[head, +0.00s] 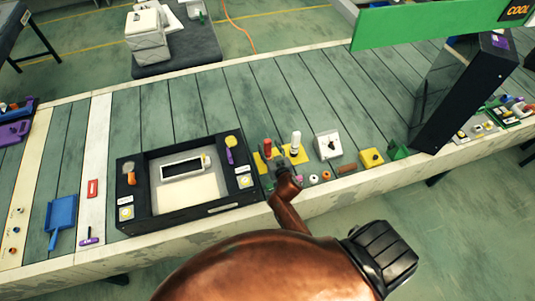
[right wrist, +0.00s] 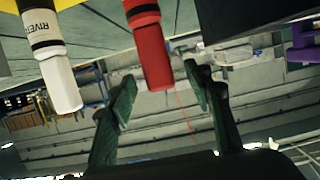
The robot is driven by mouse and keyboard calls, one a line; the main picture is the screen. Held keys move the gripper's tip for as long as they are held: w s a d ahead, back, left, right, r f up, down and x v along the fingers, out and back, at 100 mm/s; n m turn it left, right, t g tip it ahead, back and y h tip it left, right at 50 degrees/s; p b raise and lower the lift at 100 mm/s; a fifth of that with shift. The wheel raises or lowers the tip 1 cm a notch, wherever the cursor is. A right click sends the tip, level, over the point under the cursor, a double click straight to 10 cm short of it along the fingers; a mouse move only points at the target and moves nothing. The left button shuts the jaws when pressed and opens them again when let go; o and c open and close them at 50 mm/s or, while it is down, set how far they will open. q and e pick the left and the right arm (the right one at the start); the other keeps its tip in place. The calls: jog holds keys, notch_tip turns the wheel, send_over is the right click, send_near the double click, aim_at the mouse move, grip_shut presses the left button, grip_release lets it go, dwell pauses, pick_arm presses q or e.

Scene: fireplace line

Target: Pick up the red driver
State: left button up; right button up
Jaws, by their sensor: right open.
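The red driver (head: 267,147) stands upright in a yellow holder (head: 259,164) to the right of the black tray in the head view. In the right wrist view the red driver (right wrist: 149,42) hangs down from the top of the picture, between my open fingers. My right gripper (head: 283,159) is just in front of the holder in the head view. Its two dark green fingers (right wrist: 161,76) are apart in the wrist view, one on each side of the driver's end. Contact cannot be told. My left gripper is not in view.
A white driver (head: 295,143) marked "RIVET" stands close beside the red one; it also shows in the wrist view (right wrist: 50,55). A black tray (head: 125,172) lies to the left. A white box (head: 328,145) and yellow block (head: 371,158) are to the right.

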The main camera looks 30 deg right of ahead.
aim_at(268, 145)
jog(key=x, duration=0.3)
jog(key=shift+w+d+f, duration=0.1)
jog(key=shift+w+f, duration=0.05)
grip_shut()
dwell(0.5)
